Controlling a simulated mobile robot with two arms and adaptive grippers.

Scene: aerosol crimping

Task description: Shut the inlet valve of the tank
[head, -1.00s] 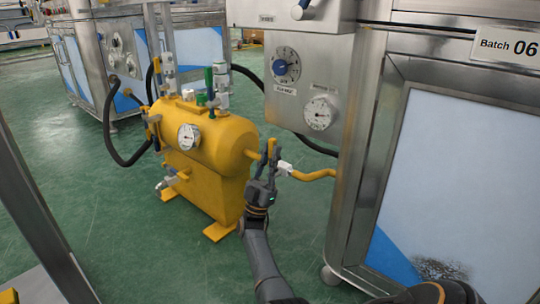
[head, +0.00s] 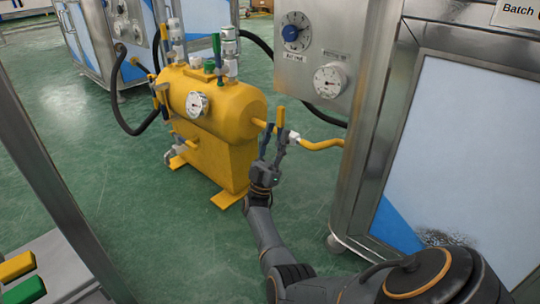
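The yellow tank (head: 228,108) stands on the green floor, left of the metal cabinet. A yellow pipe leaves its right end and meets a valve with a pale fitting (head: 293,136). The valve's yellow handle (head: 280,115) points up, crosswise to the pipe. My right gripper (head: 274,138) is at this valve, its fingers pointing up and spread apart. One finger overlaps the lower part of the handle in the picture; whether they touch I cannot tell. The gripper hides part of the pipe and valve body. My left gripper is out of view.
A metal cabinet (head: 375,130) with a dial (head: 295,32) and a gauge (head: 330,80) stands close on the right. Black hoses run behind the tank. A metal post stands at the left, beside yellow (head: 17,266) and green (head: 20,290) blocks. Floor left of the tank is clear.

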